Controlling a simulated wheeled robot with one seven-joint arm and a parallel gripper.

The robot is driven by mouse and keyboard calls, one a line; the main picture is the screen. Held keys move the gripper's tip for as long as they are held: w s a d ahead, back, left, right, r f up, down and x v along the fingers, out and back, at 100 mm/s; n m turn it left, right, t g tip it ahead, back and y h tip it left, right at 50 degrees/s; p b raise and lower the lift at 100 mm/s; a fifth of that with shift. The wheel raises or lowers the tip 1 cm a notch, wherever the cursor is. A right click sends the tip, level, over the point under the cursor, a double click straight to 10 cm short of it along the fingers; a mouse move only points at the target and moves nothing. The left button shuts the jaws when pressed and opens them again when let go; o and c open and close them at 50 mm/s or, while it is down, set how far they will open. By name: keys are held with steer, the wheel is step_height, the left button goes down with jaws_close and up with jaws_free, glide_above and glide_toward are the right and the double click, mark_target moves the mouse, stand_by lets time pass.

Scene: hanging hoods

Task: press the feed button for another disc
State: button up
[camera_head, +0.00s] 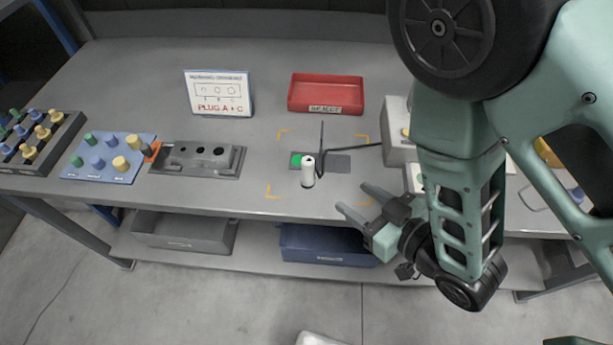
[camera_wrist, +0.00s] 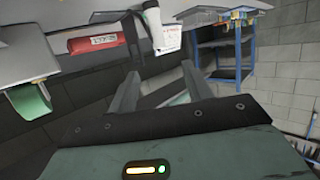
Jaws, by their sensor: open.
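A grey box (camera_head: 396,140) stands right of the table's middle, partly hidden behind my arm. A small yellow-orange spot shows on it at my arm's edge; I cannot tell whether that is the feed button. A black cable runs from the box to a dark plate (camera_head: 338,163) inside orange corner marks. A green round spot (camera_head: 296,160) lies at the plate's left end. A white upright cylinder with a dark top (camera_head: 308,172) stands in front of it, also in the wrist view (camera_wrist: 153,28). My gripper (camera_head: 352,197) is open and empty at the table's front edge, right of the cylinder.
A red REJECT tray (camera_head: 326,94) and a sign reading PLUG A + C (camera_head: 218,94) stand behind. A block with holes (camera_head: 197,159) and a blue peg board (camera_head: 107,160) are left. Bins sit on the lower shelf.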

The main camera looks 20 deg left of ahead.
mark_target(312, 165)
steer(key=p+x, duration=0.1)
steer(key=x, duration=0.9)
steer(key=p+x, duration=0.1)
steer(key=x, duration=0.1)
steer(key=p+x, duration=0.2)
steer(key=x, duration=0.1)
steer(key=shift+w+r, duration=0.1)
steer(key=shift+r, duration=0.15)
steer(key=shift+w+a+f, duration=0.25)
steer(key=shift+a, duration=0.1)
jaws_close()
